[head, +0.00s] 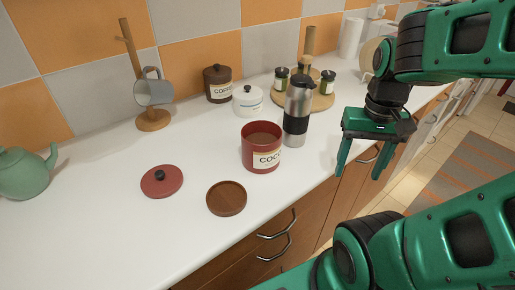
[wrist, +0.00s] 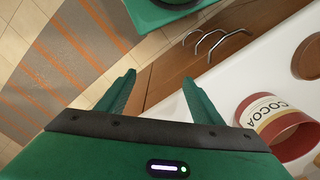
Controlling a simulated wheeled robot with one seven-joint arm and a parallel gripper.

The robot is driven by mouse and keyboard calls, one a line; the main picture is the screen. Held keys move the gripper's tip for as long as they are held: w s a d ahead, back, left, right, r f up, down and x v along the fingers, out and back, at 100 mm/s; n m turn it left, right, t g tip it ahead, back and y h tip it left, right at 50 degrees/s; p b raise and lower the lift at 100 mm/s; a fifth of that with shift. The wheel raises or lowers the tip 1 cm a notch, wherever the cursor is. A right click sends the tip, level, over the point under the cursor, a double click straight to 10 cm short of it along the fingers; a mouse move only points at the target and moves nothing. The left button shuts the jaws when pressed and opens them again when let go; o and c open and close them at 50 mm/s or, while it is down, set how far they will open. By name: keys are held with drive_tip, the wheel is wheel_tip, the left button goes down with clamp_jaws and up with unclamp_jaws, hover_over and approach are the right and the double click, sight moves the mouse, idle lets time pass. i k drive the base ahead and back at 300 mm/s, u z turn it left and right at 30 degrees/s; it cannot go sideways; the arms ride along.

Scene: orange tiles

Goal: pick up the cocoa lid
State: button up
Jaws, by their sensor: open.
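The cocoa lid (head: 162,181) is a round dark red disc with a black knob, lying knob up on the white counter in the head view. The open red cocoa canister (head: 261,153) stands to its right with brown contents inside; it also shows in the wrist view (wrist: 276,122). My gripper (head: 358,175) is open and empty, pointing down near the counter's front edge, to the right of the canister and well away from the lid. In the wrist view its two fingers (wrist: 158,85) are spread apart. The lid is not in the wrist view.
A round brown wooden dish (head: 226,198) lies between lid and front edge. A steel and black grinder (head: 297,112) stands right of the canister. Counter around the lid is clear.

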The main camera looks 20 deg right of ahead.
sight(162, 181)
drive_tip(key=u, duration=1)
drive_tip(key=k, duration=0.95)
drive_tip(key=z, duration=0.2)
drive_tip(key=i, duration=1)
